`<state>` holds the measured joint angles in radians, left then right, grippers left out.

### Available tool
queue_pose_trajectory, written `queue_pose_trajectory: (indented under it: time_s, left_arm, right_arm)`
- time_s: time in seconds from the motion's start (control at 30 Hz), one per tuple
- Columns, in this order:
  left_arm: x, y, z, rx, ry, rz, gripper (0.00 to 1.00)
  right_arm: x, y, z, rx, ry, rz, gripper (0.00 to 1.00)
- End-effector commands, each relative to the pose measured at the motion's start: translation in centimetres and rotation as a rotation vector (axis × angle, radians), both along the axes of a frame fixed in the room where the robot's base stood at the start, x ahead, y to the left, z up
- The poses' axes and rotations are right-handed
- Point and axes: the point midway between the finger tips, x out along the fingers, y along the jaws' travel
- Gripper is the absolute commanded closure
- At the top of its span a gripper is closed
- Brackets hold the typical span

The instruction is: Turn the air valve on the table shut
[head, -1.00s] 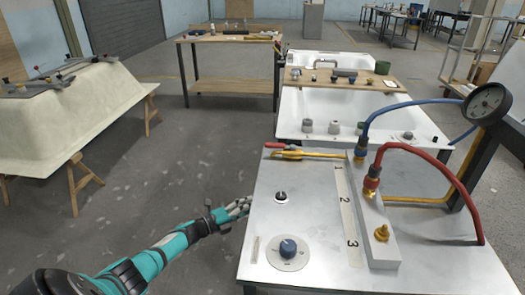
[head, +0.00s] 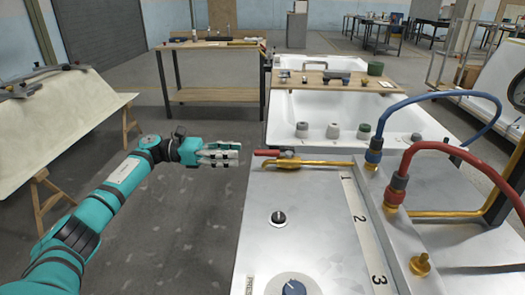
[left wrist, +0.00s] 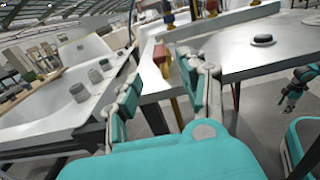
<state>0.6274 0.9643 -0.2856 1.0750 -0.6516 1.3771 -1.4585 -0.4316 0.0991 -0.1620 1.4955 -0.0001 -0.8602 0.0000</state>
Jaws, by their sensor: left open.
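The air valve (head: 290,162) seems to be the brass fitting with a red lever at the table's far left corner. Its red lever lies roughly in line with the brass pipe and points left, over the table edge. My left gripper (head: 231,153) is open and empty, just left of the lever's end and apart from it. In the left wrist view the red lever (left wrist: 160,53) and brass show between the spread fingers. What seems to be my right gripper (left wrist: 296,88) shows small at the right of the left wrist view; its jaws are unclear.
The metal table (head: 320,235) carries a black knob (head: 278,218), a blue knob (head: 293,288) and a manifold with a blue hose (head: 430,98) and a red hose (head: 470,158). A white tub (head: 340,110) stands behind. Open floor lies left of the table.

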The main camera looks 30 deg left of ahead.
Motion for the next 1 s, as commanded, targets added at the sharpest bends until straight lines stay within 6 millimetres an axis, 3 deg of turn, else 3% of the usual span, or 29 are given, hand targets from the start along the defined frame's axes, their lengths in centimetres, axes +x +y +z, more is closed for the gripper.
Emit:
queue_pose_trajectory:
  time_s: [0.2, 0.4, 0.83, 1.0]
  left_arm:
    - [2.0, -4.3, 0.2, -0.002, -0.001, -0.002, 0.58]
    - [3.3, -6.8, 0.1, -0.003, 0.001, -0.001, 0.58]
    - [3.7, -7.7, 0.0, 0.0, 0.001, 0.001, 0.58]
    - [3.7, -7.7, 0.0, -0.001, 0.0, 0.001, 0.79]
  right_arm:
    - [-1.5, -0.2, -1.8, -0.002, 0.016, 0.003, 0.43]
    - [-2.4, -0.3, -2.9, -0.002, 0.021, 0.005, 0.43]
    - [-2.8, -0.4, -3.3, -0.003, 0.023, 0.006, 0.43]
    - [-2.8, -0.4, -3.3, -0.003, 0.023, 0.006, 0.43]
